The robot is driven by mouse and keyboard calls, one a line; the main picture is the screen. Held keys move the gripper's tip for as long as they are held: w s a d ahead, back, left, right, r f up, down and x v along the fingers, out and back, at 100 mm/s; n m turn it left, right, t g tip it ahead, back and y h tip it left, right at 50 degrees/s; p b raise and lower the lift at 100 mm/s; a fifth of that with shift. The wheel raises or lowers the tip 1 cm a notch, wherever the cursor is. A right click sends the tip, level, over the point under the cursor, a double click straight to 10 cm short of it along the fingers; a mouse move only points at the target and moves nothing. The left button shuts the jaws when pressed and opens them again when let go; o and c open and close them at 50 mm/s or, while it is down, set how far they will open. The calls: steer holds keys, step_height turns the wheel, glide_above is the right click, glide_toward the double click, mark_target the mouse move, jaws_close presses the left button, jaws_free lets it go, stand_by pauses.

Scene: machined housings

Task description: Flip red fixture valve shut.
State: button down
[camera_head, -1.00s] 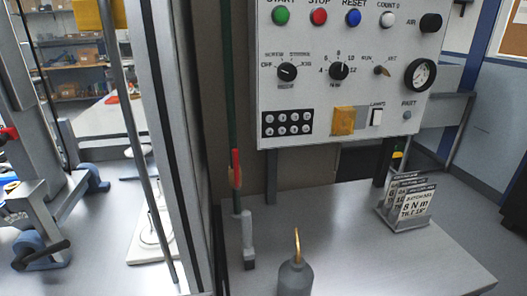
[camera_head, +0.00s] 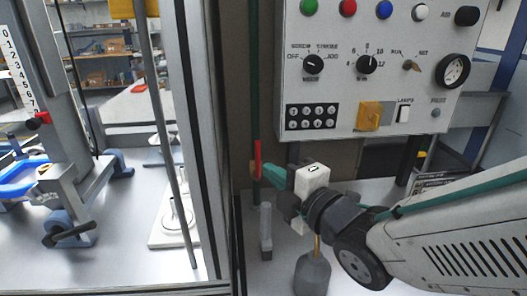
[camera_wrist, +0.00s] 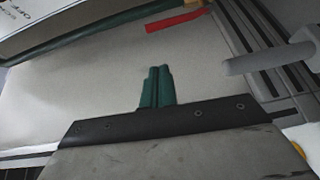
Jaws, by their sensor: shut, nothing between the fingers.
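The red valve handle (camera_head: 257,158) stands upright along the thin green pipe (camera_head: 256,80), left of the control panel. In the wrist view the red handle (camera_wrist: 176,20) lies near the top edge, beside the green pipe (camera_wrist: 90,38). My gripper (camera_head: 268,171) reaches in from the right, with its teal fingertips close to the handle's lower part. I cannot tell whether they touch there. In the wrist view the teal fingers (camera_wrist: 156,88) are shut together with nothing between them, and a gap shows between them and the handle.
The control panel (camera_head: 385,95) with knobs and a gauge hangs above right. A grey post (camera_head: 266,232) and a grey bottle (camera_head: 313,273) stand on the bench below my gripper. A frame upright (camera_head: 205,150) is close on the left. A card stand (camera_head: 440,180) is partly hidden behind my arm.

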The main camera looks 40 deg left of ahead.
mark_target(258, 161)
steer(key=shift+s+a+n+g+y, duration=0.3)
steer(key=shift+s+a+n, duration=0.1)
steer(key=shift+s+a, duration=0.35)
steer(key=shift+a, duration=0.05)
steer(key=w+a, duration=0.6)
steer(key=shift+a, duration=0.35)
steer(key=shift+w, duration=0.1)
